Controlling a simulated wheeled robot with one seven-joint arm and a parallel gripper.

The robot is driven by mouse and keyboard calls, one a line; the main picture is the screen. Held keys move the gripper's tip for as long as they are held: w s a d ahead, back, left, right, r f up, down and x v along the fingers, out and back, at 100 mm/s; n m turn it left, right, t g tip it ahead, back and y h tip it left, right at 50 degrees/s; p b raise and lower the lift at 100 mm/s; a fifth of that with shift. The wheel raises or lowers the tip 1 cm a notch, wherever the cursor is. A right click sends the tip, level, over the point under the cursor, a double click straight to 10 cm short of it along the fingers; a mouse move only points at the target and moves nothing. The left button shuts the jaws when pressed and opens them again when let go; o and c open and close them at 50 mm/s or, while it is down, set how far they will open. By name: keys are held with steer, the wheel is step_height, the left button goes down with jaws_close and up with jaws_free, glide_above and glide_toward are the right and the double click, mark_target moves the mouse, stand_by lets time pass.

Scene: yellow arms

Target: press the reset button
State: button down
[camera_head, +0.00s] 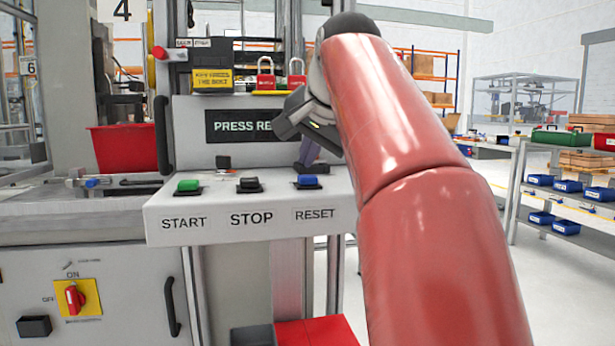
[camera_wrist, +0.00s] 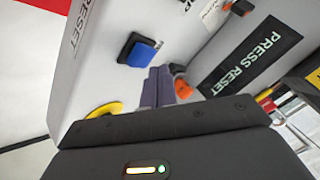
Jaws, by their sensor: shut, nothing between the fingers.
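The blue reset button (camera_head: 307,182) sits on the sloped front of the grey control panel (camera_head: 255,216), above the printed word RESET. In the wrist view the blue button (camera_wrist: 142,52) is raised on a black base, just beyond and left of the fingertips. My gripper (camera_head: 309,160) is over the right end of the panel, behind the button in the head view. Its purple-grey fingers (camera_wrist: 160,72) are together and empty. Any gap between the fingertips and the panel is hard to judge. The display (camera_wrist: 250,58) reads PRESS RESET; my arm partly covers it in the head view.
The green start button (camera_head: 188,185) and black stop button (camera_head: 249,184) are left of the reset button. An orange-and-black control (camera_wrist: 181,85) stands close beside the fingers. A red bin (camera_head: 125,150) is at left.

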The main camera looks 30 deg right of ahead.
mark_target(309, 177)
steer(key=shift+f, duration=0.15)
steer(key=shift+f, duration=0.3)
steer(key=shift+f+b, duration=0.45)
steer(key=shift+b, duration=0.15)
stand_by(0.4)
stand_by(0.3)
steer(key=shift+r+p, duration=0.9)
steer(key=shift+p, duration=0.1)
step_height(309, 177, up, 3)
steer(key=p, duration=0.3)
steer(key=shift+f, duration=0.1)
steer(key=shift+r, duration=1.05)
